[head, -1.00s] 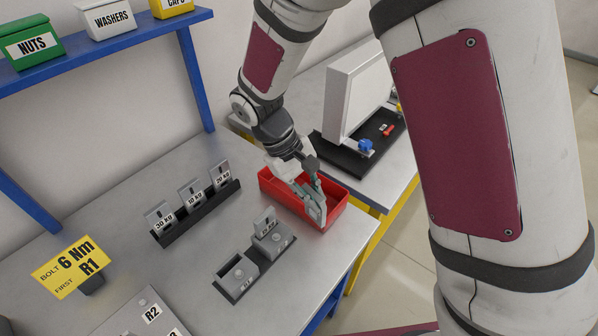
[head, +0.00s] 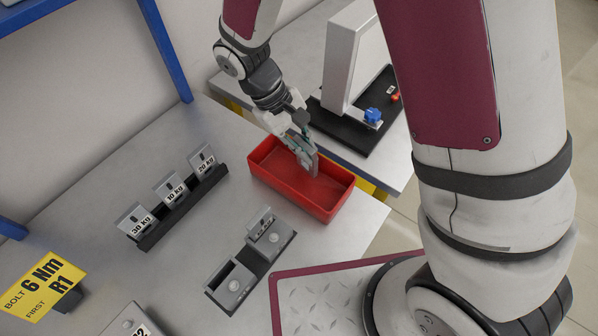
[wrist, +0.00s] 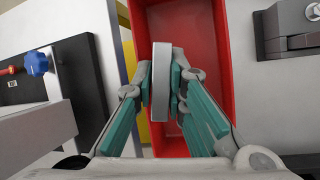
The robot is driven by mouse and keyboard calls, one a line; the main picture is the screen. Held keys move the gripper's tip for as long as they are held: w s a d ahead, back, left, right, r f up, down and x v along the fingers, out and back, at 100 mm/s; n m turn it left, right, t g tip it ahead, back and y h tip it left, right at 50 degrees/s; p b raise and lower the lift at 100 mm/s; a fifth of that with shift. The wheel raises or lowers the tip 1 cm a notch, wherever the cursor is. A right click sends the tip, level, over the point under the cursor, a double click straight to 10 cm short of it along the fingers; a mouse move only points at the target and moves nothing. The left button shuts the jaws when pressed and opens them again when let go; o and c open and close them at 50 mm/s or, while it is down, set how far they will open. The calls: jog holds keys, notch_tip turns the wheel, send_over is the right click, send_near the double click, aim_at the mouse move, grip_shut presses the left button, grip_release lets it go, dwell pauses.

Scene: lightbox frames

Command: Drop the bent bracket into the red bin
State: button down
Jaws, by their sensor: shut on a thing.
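My gripper (head: 302,138) is shut on the bent bracket (head: 311,163), a grey metal piece. It holds the bracket over the red bin (head: 333,211), which stands on the grey bench near its right edge. In the wrist view the bracket (wrist: 161,80) is pinched upright between the two teal-padded fingers, with the red bin (wrist: 221,30) behind it. I cannot tell how far the bracket is above the bin floor. The part of the bin behind my gripper is hidden; the visible floor of it looks empty.
A black rack (head: 180,205) with several weight-marked plates stands left of the bin. A dark tray with grey blocks (head: 234,284) lies in front. A yellow bolt sign (head: 43,286) is at lower left. A white upright machine on a black base (head: 350,128) stands behind the bin.

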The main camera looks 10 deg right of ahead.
jog(key=shift+f+b, duration=0.3)
jog(key=shift+f, duration=0.5)
jog(key=c, duration=1.5)
grip_release()
jog(key=shift+c, duration=0.2)
jog(key=v, duration=1.2)
jog(key=shift+s, duration=0.1)
